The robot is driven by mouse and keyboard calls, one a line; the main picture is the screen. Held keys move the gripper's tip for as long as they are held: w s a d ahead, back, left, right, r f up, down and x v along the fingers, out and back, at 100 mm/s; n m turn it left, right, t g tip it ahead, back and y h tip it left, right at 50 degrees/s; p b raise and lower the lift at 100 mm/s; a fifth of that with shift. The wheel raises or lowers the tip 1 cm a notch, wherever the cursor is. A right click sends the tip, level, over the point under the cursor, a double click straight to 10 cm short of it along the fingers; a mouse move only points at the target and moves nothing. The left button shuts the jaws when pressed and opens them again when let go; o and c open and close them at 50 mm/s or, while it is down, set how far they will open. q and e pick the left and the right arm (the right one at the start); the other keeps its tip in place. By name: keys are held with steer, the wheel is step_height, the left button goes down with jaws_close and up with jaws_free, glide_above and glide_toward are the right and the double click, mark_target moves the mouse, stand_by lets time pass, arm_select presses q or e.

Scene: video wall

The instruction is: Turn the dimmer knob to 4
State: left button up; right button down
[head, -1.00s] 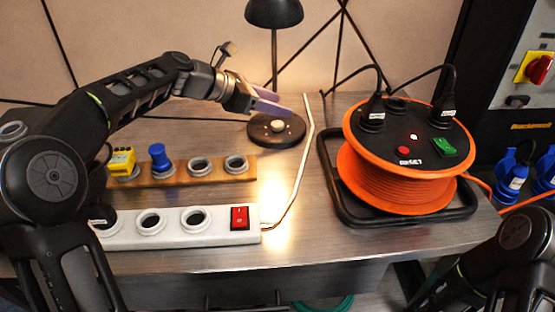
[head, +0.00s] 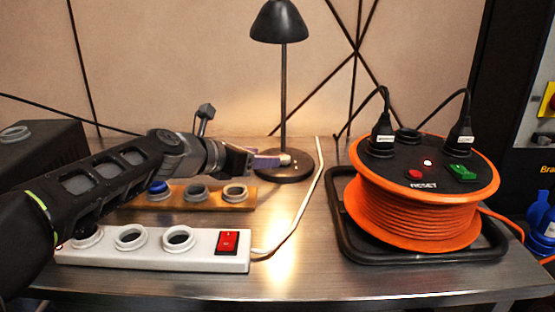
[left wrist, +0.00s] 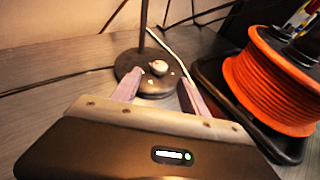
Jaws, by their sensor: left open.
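The dimmer knob (left wrist: 158,67) is a small pale round knob on the dark round base (left wrist: 138,75) of the desk lamp. In the head view the knob (head: 285,159) shows partly, just past my fingertips, and the lamp base (head: 292,178) is partly covered by my gripper. My left gripper (head: 272,160) is low beside the base, with its purple fingers pointing at the knob. In the left wrist view its fingers (left wrist: 158,88) are spread, with the knob ahead of and between them, not gripped. The knob's scale marks are too small to read. My right gripper is not in view.
A white power strip (head: 155,262) with a red switch and a wooden socket board (head: 215,197) lie in front of the lamp. An orange cable reel (head: 415,215) stands at right on a black frame. A white cable (head: 305,195) runs between lamp and reel.

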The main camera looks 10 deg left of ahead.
mark_target(283, 157)
arm_select(q)
steer(key=b+x, duration=0.1)
steer(key=x, duration=0.6)
steer(key=shift+r, duration=0.1)
steer(key=shift+s, duration=0.1)
steer(key=shift+c, duration=0.4)
jaws_close()
